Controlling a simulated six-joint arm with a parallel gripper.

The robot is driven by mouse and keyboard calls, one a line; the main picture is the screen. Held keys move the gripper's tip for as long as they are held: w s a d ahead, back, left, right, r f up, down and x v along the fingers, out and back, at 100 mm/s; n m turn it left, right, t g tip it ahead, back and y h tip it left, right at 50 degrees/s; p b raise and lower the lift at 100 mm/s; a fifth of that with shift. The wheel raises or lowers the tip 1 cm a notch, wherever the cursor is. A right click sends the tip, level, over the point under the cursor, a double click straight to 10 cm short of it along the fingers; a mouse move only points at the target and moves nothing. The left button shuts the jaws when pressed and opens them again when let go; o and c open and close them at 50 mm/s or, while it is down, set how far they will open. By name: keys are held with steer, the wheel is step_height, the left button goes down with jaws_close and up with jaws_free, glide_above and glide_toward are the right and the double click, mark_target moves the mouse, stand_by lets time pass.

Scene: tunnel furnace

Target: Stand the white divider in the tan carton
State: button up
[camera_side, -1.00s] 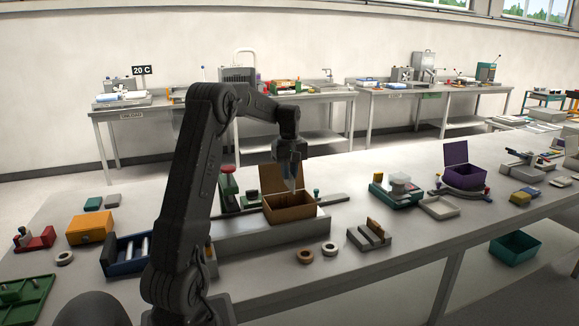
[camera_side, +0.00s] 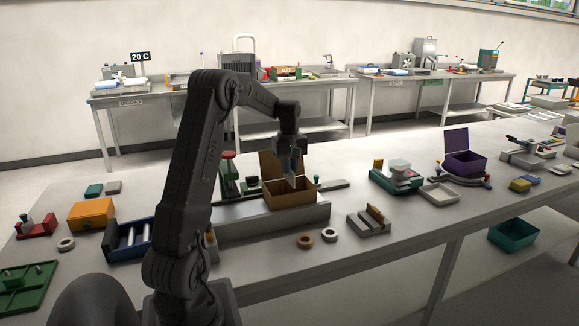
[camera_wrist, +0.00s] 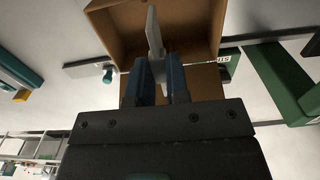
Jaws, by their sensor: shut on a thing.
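The tan carton (camera_side: 290,197) stands on a long grey block with its lid flap (camera_side: 268,165) raised; it also shows in the wrist view (camera_wrist: 206,20). My gripper (camera_side: 291,168) is over the carton, pointing down, and in the wrist view (camera_wrist: 160,72) its two blue fingers are shut on the white divider (camera_wrist: 153,30). The divider (camera_side: 290,182) hangs on edge from the fingertips, its lower part at the carton's opening. I cannot tell whether it touches the carton floor.
A green press-like device (camera_side: 228,172) with a red knob stands left of the carton. A blue roller tray (camera_side: 127,240) is at left.

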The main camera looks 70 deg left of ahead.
mark_target(289, 179)
steer(key=shift+f, duration=0.55)
stand_by(0.4)
steer(key=shift+f, duration=0.25)
steer(key=shift+f, duration=0.1)
stand_by(0.4)
steer(key=shift+f, duration=0.35)
steer(key=shift+f, duration=0.7)
steer(key=shift+f, duration=0.35)
steer(key=shift+f, duration=0.85)
stand_by(0.5)
